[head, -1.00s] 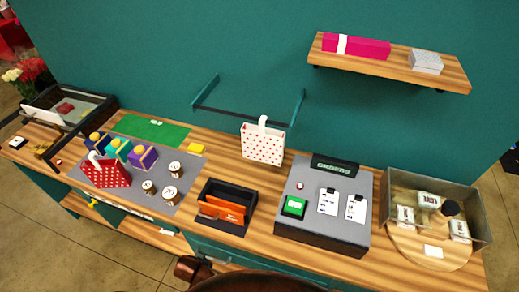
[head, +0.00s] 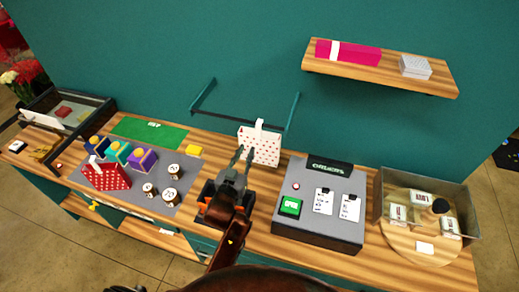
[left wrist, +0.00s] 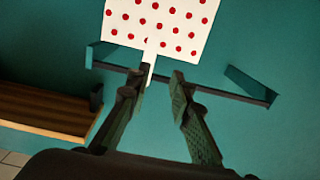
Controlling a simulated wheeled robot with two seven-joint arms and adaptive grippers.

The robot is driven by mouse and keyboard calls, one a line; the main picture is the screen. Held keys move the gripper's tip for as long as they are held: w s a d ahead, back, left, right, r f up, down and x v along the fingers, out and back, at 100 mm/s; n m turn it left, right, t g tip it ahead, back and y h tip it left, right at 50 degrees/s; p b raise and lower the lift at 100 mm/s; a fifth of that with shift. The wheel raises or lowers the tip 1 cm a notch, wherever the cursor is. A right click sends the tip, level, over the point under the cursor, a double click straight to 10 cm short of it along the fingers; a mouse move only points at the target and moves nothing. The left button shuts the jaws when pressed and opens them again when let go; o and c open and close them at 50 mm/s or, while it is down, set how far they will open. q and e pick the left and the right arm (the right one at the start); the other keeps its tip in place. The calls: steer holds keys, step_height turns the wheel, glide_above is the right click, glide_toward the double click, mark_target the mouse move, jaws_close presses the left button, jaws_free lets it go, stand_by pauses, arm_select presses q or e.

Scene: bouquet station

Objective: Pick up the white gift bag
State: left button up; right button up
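My right gripper is not in view.
A teal wall bracket (head: 240,116) with a dark bar is behind the bag. The grey orders console (head: 318,228) stands to the right. A dark box (head: 207,193) is partly hidden behind my gripper. A red dotted bag (head: 107,178) and several small boxes sit left.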

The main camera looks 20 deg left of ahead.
mark_target(258, 131)
arm_select(q)
steer(key=shift+t, duration=0.4)
steer(key=w, duration=0.2)
steer(key=w+d+r+p, duration=0.1)
steer(key=w, duration=0.2)
steer(key=w+d+r+p, duration=0.1)
steer(key=w, duration=0.2)
steer(key=shift+w, duration=0.25)
steer(key=shift+w+a, duration=0.1)
steer(key=shift+w, duration=0.05)
jaws_close()
